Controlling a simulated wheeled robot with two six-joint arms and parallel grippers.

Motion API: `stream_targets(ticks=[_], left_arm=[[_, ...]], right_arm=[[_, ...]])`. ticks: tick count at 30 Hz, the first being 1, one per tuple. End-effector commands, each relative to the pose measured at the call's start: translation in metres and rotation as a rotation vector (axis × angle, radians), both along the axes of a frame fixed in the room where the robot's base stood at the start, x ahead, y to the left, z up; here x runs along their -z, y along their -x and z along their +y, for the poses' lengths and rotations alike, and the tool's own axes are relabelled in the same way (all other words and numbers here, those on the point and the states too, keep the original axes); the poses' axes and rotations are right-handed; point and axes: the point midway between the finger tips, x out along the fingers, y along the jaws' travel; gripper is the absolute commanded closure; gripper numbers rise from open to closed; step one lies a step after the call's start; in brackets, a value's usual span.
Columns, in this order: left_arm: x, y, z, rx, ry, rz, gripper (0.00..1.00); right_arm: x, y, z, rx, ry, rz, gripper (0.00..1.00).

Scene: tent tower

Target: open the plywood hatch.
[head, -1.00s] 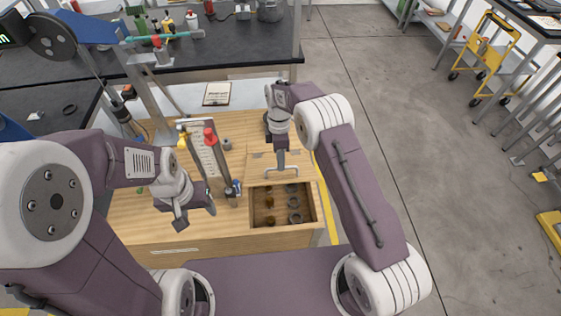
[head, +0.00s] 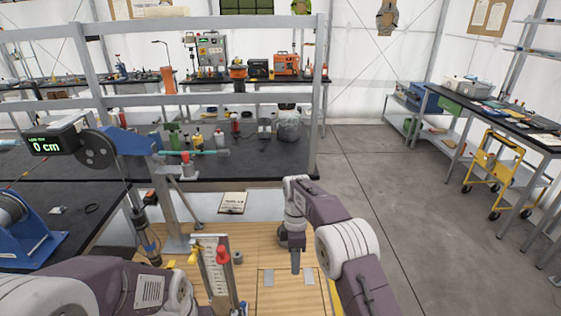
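The plywood top (head: 240,240) of the bench lies at the bottom of the head view. Two small grey plates (head: 268,278) sit on it near the bottom edge, and a plywood panel (head: 287,293) that looks like part of the hatch shows by them, cut off by the frame. I cannot tell from this frame how far the hatch stands open. My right gripper (head: 295,262) points down just above these plates; its fingers show edge-on, so their opening is unclear. My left arm enters at the lower left, and its gripper is below the frame.
An upright scale with a red knob (head: 221,254) stands left of my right gripper. A metal stand (head: 172,215) with a blue arm and a display reading 0 cm is at left. A clipboard (head: 233,202) lies behind. The floor at right (head: 400,200) is clear.

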Motion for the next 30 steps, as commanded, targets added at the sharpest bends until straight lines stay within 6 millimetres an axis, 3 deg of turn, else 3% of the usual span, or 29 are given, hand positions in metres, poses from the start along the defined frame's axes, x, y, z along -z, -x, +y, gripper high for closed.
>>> stream_targets(ticks=[4,7,12,17,21,24,26,30], left_arm=[[0.000,0.000,0.000,0.000,0.000,0.000,0.42],[0.000,0.000,0.000,0.000,0.000,0.000,0.42],[0.000,0.000,0.000,0.000,0.000,0.000,0.42],[0.000,0.000,0.000,0.000,0.000,0.000,0.42],[0.000,0.000,0.000,0.000,0.000,0.000,0.42],[0.000,0.000,0.000,0.000,0.000,0.000,0.42],[0.000,0.000,0.000,0.000,0.000,0.000,0.42],[0.000,0.000,0.000,0.000,0.000,0.000,0.42]], right_arm=[[-0.054,-0.012,-0.017,0.042,-0.021,-0.092,0.67],[-0.085,0.011,-0.041,0.082,-0.019,-0.095,0.67],[-0.102,0.059,-0.073,0.269,0.000,-0.119,0.67],[-0.088,0.127,-0.100,0.608,0.035,-0.150,0.67],[-0.052,0.193,-0.113,0.975,0.068,-0.167,0.67],[-0.023,0.230,-0.115,1.225,0.093,-0.162,0.67],[-0.011,0.239,-0.116,1.360,0.101,-0.166,0.67],[-0.011,0.220,-0.116,1.552,0.054,-0.218,0.67]])
